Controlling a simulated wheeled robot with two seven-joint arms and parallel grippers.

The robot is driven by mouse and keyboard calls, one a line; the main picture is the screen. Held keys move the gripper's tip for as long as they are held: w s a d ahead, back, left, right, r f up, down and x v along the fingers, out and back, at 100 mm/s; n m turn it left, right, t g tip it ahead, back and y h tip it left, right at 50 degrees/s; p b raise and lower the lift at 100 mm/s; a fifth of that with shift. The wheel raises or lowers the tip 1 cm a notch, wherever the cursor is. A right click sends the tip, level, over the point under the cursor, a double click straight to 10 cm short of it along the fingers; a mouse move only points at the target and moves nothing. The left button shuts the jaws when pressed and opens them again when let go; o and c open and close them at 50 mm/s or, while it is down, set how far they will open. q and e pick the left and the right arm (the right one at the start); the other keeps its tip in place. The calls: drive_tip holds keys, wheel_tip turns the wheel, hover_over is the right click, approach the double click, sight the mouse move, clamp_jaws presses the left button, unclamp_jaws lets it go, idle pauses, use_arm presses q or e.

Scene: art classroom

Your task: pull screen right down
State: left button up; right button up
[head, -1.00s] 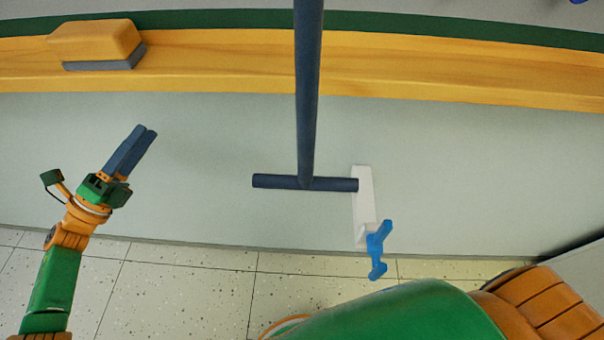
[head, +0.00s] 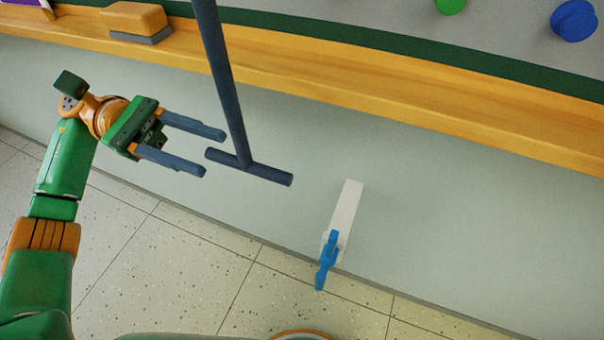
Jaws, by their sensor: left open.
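The screen's pull handle is a dark blue T-shaped bar (head: 248,168) hanging at the end of a long dark blue rod (head: 220,75) in the head view. The screen itself is not in view. My left gripper (head: 214,152) is open, its two dark fingers pointing right toward the T-bar. The fingertips lie just left of the bar's left end in the picture; I see nothing held between them, and contact cannot be told. My right gripper is not in view.
A wooden ledge (head: 400,105) runs along the wall with a board eraser (head: 136,22) on it. A white wall plate with a blue hook (head: 328,258) is right of the handle. Green (head: 451,5) and blue (head: 573,20) round pieces sit on the board. Speckled floor lies below.

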sight(245, 165)
use_arm(q)
drive_tip(key=shift+s+d, duration=0.15)
drive_tip(key=shift+d, duration=0.15)
drive_tip(key=shift+s+d, duration=0.1)
drive_tip(key=shift+d, duration=0.2)
drive_tip(key=p+x, duration=0.2)
drive_tip(key=x, duration=0.3)
drive_tip(key=shift+d, duration=0.15)
drive_tip(key=shift+s+d, duration=0.15)
drive_tip(key=shift+d, duration=0.15)
drive_tip(key=shift+f, duration=0.1)
clamp_jaws()
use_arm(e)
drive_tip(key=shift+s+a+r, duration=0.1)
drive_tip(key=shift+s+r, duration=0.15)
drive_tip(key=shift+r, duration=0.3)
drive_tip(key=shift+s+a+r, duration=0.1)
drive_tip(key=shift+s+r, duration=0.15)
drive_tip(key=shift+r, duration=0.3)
